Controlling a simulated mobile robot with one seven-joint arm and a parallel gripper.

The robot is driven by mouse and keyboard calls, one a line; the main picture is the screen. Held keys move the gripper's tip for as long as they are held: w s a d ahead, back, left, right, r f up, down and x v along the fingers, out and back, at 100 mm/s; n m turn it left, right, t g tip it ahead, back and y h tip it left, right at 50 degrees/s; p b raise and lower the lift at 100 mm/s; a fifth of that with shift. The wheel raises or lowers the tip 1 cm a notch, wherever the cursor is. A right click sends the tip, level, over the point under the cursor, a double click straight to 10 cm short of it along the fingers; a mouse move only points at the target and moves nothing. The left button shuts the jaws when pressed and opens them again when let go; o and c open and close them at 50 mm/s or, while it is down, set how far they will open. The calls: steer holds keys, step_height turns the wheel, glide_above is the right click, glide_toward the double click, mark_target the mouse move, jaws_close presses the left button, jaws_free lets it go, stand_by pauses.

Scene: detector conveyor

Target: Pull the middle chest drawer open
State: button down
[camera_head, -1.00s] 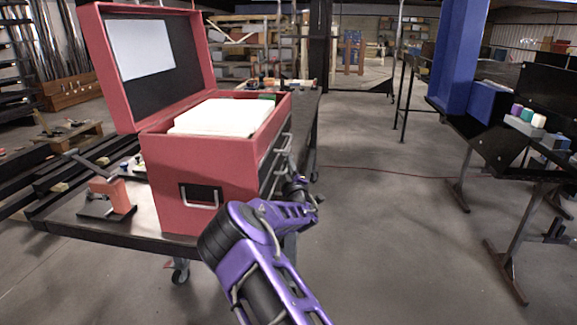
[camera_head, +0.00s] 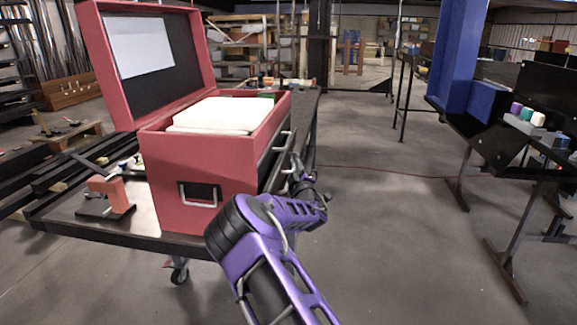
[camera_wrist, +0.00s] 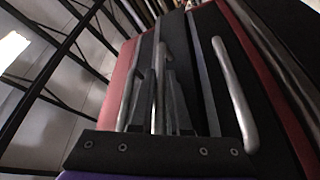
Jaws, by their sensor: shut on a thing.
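The red chest (camera_head: 165,170) stands on a dark-topped cart with its lid (camera_head: 90,65) raised; its drawer side faces right. In the wrist view, dark drawer fronts run lengthwise. My gripper (camera_wrist: 158,80) is shut on a silver bar handle (camera_wrist: 158,100), with one finger on each side of it; this looks like the middle drawer (camera_wrist: 190,75). Another bar handle (camera_wrist: 236,95) lies apart to its right. In the head view, my gripper (camera_head: 297,165) is at the drawer side, small and partly hidden by my purple arm. How far the drawer stands out is hard to tell.
The cart top (camera_head: 75,222) carries an orange-red tool (camera_head: 107,195) left of the chest. Open concrete floor (camera_head: 385,230) lies to the right of the cart. A black workbench (camera_head: 500,150) and a blue column (camera_head: 455,55) stand farther right.

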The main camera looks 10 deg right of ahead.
steer(key=s+d+b, duration=0.2)
steer(key=d, duration=0.5)
steer(key=s+d+b, duration=0.2)
steer(key=s+d, duration=0.1)
steer(key=d, duration=0.5)
steer(key=shift+d, duration=0.1)
steer(key=c, duration=1.2)
jaws_free()
steer(key=shift+o, duration=0.2)
steer(key=b+v, duration=0.1)
steer(key=v, duration=1.6)
steer(key=shift+s, duration=0.2)
